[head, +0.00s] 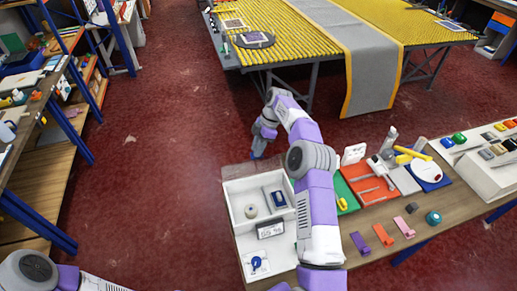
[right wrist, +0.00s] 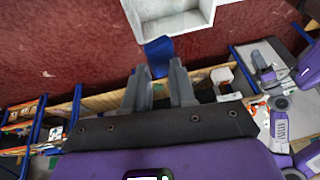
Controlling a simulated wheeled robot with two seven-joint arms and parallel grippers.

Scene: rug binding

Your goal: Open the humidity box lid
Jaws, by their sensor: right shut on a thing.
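The humidity box (head: 229,205) is a white open-topped box with compartments at the left end of the workbench. My right gripper (head: 260,141) is beyond that far edge, shut on a blue tab (head: 257,153). In the right wrist view, the blue tab (right wrist: 158,52) sits at the fingertips, just below a white box corner (right wrist: 178,24). My left gripper is out of view.
The workbench to the right holds coloured mats, tools and clips (head: 383,234). A white rack (head: 490,182) stands at the far right. A yellow-slatted table with a grey runner (head: 372,75) is behind. Shelving (head: 45,185) stands left. Red floor is clear between.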

